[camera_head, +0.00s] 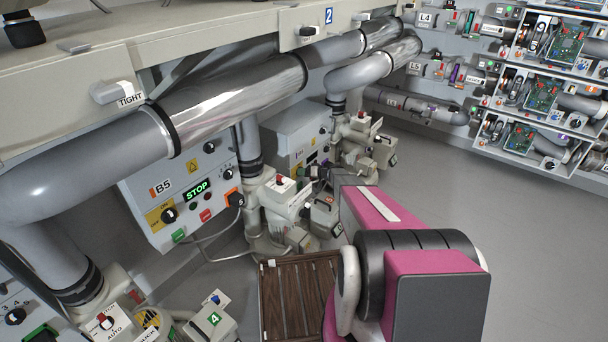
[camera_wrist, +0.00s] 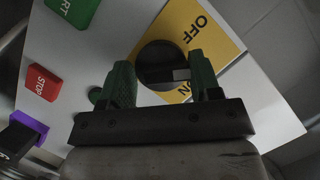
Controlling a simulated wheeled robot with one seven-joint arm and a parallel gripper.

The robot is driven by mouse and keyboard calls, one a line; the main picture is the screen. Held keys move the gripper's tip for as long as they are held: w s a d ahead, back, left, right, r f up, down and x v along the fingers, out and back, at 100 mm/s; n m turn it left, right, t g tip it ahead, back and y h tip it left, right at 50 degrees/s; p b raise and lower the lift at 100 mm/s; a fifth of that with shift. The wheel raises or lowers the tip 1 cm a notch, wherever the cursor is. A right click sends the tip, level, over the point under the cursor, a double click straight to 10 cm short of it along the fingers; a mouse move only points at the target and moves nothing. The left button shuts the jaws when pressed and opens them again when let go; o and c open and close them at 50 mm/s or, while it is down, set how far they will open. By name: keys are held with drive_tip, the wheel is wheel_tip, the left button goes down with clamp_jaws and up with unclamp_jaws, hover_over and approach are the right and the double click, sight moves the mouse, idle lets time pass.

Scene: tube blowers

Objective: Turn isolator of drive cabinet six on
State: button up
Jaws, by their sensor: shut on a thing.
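The isolator of the drive cabinet in front of my gripper is a black round knob (camera_wrist: 155,58) on a yellow plate (camera_wrist: 225,45) marked OFF and ON. My gripper (camera_wrist: 161,74) has its two green fingers on either side of the knob and is shut on it. A pale mark on the knob lies on its right side, near the ON lettering. In the head view a grey cabinet (camera_head: 290,132) with an orange label stands behind cabinet B5 (camera_head: 150,190). My arm reaches towards that farther cabinet. Its number is too small to read, and my fingers are not clearly visible there.
A green START button (camera_wrist: 75,8), a red STOP button (camera_wrist: 41,83) and a purple connector (camera_wrist: 28,127) sit left of the knob. Large pipes (camera_head: 225,100) run above the cabinets. A brown slatted crate (camera_head: 300,290) is on the floor. The floor (camera_head: 500,220) at right is clear.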

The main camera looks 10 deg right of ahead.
drive_tip(key=shift+m+g+y, duration=0.15)
drive_tip(key=shift+m+y, duration=0.85)
drive_tip(key=shift+m, duration=0.95)
drive_tip(key=shift+m+g+y, duration=0.15)
drive_tip(key=shift+m+y, duration=0.85)
drive_tip(key=shift+m, duration=0.95)
drive_tip(key=o, duration=0.9)
drive_tip(key=shift+d, duration=0.1)
drive_tip(key=v, duration=1)
drive_tip(key=shift+s+d+f, duration=0.15)
drive_tip(key=shift+d, duration=0.15)
